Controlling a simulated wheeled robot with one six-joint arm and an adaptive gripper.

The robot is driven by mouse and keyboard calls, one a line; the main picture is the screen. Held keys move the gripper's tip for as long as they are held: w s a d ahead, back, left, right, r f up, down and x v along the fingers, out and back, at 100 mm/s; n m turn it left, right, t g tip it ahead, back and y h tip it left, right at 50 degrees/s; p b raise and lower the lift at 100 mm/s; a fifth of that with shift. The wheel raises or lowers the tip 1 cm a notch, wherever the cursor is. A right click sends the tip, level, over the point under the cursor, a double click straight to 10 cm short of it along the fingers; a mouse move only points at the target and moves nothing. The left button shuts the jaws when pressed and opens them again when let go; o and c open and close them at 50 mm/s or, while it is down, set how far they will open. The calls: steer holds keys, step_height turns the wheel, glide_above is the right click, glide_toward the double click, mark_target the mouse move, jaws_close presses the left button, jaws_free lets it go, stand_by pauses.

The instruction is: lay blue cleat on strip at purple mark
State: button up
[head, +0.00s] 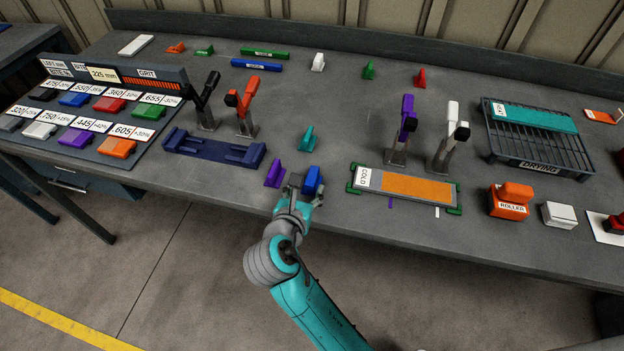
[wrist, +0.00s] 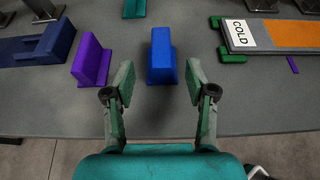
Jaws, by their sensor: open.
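The blue cleat (head: 313,181) stands on the bench near its front edge; in the wrist view the blue cleat (wrist: 162,57) is upright, just ahead of and between my fingers. My gripper (wrist: 160,82) is open and empty, with a finger to each side and no visible contact. In the head view my gripper (head: 296,182) partly hides the cleat's surroundings. The orange strip (head: 417,187) lies on the grey plate labelled COLD, to the right. The purple mark (head: 391,202) is on the bench at the plate's front edge, and shows in the wrist view (wrist: 293,65).
A purple cleat (head: 275,173) stands close left of my gripper, and a teal cleat (head: 307,139) behind. Purple (head: 403,130) and white (head: 449,136) upright clamps stand behind the plate. A white mark (head: 437,212) lies right of the purple one. An orange roller (head: 508,202) stands farther right.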

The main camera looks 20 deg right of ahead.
mark_target(309, 184)
steer(key=shift+x, duration=2.95)
steer(key=shift+d, duration=0.1)
jaws_close()
